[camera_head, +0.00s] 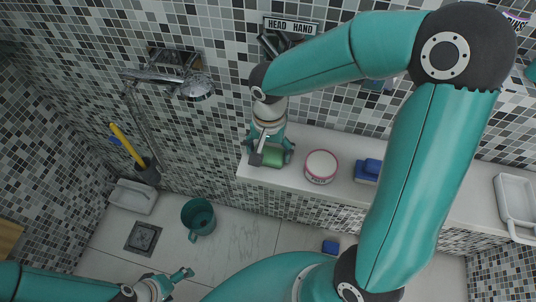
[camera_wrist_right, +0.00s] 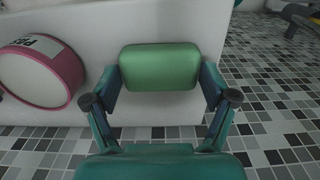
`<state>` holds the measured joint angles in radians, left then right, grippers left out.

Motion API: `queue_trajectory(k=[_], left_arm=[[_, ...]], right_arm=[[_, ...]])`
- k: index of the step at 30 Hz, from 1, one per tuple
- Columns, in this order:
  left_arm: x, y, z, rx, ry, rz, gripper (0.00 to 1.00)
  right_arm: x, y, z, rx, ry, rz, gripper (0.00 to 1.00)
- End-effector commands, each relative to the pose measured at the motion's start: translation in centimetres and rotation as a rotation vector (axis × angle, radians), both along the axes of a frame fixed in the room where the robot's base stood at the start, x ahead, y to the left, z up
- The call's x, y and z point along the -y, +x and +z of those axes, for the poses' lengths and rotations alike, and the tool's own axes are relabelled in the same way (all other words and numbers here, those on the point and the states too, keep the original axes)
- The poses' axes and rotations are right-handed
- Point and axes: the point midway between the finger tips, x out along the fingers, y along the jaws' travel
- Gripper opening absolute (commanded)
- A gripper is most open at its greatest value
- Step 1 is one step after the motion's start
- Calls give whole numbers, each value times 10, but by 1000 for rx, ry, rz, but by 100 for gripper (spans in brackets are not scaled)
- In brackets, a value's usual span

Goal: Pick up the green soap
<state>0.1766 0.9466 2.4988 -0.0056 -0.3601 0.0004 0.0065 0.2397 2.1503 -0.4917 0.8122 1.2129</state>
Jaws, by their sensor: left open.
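The green soap (camera_head: 272,157) is at the left end of the white ledge (camera_head: 335,150), under my right gripper (camera_head: 269,151). In the right wrist view the soap (camera_wrist_right: 160,67) is a rounded green block between the two fingers of my right gripper (camera_wrist_right: 160,80). The fingers lie against its left and right ends. I cannot tell whether it rests on the ledge or is slightly above it. My left gripper (camera_head: 178,285) is open and empty at the bottom left of the head view, over the floor.
A round pink-rimmed tub (camera_head: 320,167) stands right of the soap on the ledge, with a blue block (camera_head: 368,170) farther right. A white tray (camera_head: 518,205) is at the right. A teal mug (camera_head: 199,217) and a drain (camera_head: 143,238) are on the floor below.

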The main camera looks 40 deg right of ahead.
Motion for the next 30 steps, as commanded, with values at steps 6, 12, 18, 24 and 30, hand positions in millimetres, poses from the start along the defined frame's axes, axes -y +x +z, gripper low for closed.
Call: queue_trajectory(k=[6,12,18,24,30], left_arm=[[0,0,0,0,0,0,87],[0,0,0,0,0,0,87],[0,0,0,0,0,0,87],[0,0,1,0,0,0,87],[0,0,2,0,0,0,87]], right_arm=[[0,0,0,0,0,0,46],[0,0,1,1,-1,0,46],[0,1,8,2,-1,-1,46],[0,1,32,6,1,0,46],[-1,2,80,9,0,1,46]])
